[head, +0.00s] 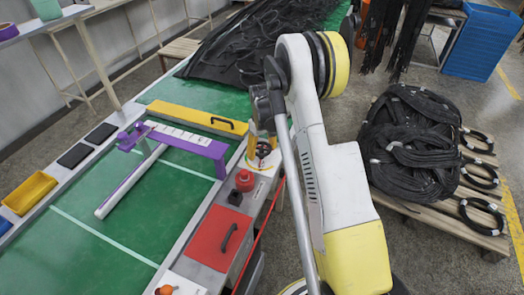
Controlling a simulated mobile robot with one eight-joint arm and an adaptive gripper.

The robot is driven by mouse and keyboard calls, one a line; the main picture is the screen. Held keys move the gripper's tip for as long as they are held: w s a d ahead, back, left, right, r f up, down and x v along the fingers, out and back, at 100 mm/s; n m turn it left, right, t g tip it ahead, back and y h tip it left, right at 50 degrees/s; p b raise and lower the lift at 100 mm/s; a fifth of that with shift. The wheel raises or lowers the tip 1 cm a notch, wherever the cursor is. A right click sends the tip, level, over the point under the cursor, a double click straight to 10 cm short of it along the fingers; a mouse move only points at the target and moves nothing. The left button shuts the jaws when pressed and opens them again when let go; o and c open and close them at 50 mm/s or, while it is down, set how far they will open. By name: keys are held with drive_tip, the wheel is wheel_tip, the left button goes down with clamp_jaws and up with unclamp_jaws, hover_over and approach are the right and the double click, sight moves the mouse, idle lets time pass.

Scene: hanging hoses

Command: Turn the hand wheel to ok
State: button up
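A small dark round part with red on it, which looks like the hand wheel (264,152), sits on a pale panel at the right edge of the green table. Its markings, including any "ok", are too small to read. My arm comes down over this spot from above. My gripper (262,132) is at the end of the dark wrist, close above or at the wheel and partly hidden by the arm. I cannot tell whether it touches the wheel, or whether its fingers are open or shut.
A red knob (244,181) on a dark box and a red panel with a black handle (222,232) lie nearer. A purple frame (190,143) and a yellow bar (195,118) stand on the table (120,225). Black hoses (415,140) lie on a pallet at right.

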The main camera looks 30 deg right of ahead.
drive_tip(key=c, duration=0.6)
drive_tip(key=m+b, duration=0.1)
drive_tip(key=m, duration=0.3)
drive_tip(key=shift+m, duration=0.4)
drive_tip(key=m, duration=0.4)
drive_tip(key=shift+w+a+m+b, duration=0.1)
drive_tip(key=shift+m+b, duration=0.2)
drive_tip(key=shift+b, duration=0.1)
drive_tip(key=m, duration=0.5)
drive_tip(key=shift+w+b, duration=0.1)
drive_tip(key=shift+b, duration=0.2)
drive_tip(key=m, duration=0.5)
drive_tip(key=shift+m, duration=0.4)
drive_tip(key=o, duration=1.2)
